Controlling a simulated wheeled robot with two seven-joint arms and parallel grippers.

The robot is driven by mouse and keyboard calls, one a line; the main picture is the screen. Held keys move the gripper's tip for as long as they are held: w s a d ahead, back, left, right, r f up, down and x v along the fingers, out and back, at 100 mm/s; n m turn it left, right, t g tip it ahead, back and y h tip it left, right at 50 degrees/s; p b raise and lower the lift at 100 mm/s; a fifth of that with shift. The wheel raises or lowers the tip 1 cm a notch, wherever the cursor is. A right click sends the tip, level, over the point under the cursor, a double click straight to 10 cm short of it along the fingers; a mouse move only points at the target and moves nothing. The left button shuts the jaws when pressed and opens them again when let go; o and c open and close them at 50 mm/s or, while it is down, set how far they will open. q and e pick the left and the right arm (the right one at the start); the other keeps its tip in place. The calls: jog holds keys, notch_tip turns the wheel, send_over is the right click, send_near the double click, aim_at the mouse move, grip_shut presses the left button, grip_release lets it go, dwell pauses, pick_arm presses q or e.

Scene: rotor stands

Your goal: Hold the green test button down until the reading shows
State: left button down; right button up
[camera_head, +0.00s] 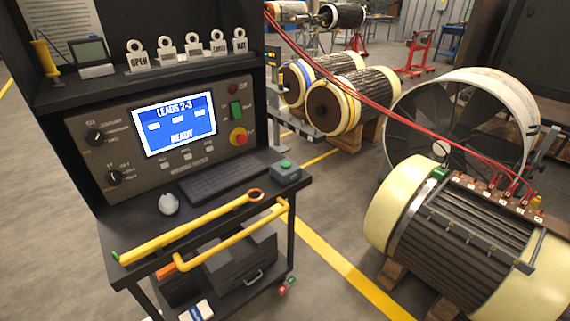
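A small grey box (286,176) with a round green button (285,165) on top sits at the right end of the cart's shelf, beside the keyboard. Nothing touches the button. The tester's screen (175,124) is lit blue and shows "LEADS 2-3" and "READY", with small boxes between the two lines too small to read. Neither of my grippers is in view.
A keyboard (225,182) and mouse (168,204) lie on the shelf. A yellow rod with an orange ring (190,232) lies along its front, above a yellow rail (235,238). Red leads (380,108) run to a large stator (450,235) at right. Floor between is open.

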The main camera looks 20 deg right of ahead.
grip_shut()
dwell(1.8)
